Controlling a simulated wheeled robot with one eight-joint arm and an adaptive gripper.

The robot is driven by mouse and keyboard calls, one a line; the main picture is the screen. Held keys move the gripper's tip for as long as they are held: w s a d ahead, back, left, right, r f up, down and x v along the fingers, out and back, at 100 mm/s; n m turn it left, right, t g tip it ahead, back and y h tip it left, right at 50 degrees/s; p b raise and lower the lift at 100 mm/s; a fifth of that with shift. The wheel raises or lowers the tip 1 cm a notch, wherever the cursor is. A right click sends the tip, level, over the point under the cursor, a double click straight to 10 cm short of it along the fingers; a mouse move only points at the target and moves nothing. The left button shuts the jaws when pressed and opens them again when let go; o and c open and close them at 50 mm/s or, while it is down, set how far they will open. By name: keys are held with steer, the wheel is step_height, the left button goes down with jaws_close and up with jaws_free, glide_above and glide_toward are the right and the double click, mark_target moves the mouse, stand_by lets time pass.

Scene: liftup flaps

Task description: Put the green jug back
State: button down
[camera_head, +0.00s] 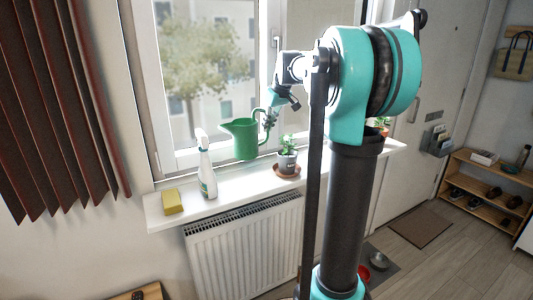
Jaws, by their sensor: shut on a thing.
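The green jug (241,139) is upright in the head view, in front of the window and above the white windowsill (239,185). Its spout points left and its handle is on the right. My gripper (268,119) is at the right side of the jug and shut on it by the handle. The jug's base appears slightly above the sill, but I cannot tell for sure whether it is clear of it. My arm hides part of the sill's right side.
A white spray bottle (207,168) stands left of the jug, with a yellow sponge (173,202) further left. A potted plant (287,158) on a saucer stands to the right. Another plant (381,124) is partly behind my arm. A radiator (245,251) is below the sill.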

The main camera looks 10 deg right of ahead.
step_height(320, 180, down, 11)
stand_by(0.5)
steer(key=shift+r, duration=0.1)
steer(key=c, duration=1.6)
jaws_free()
steer(key=v, duration=1.2)
steer(key=s+a+f+m+h, duration=0.2)
steer(key=s+f+m, duration=0.3)
steer(key=s+f, duration=2.4)
steer(key=shift+s+m, duration=0.3)
steer(key=shift+s, duration=0.1)
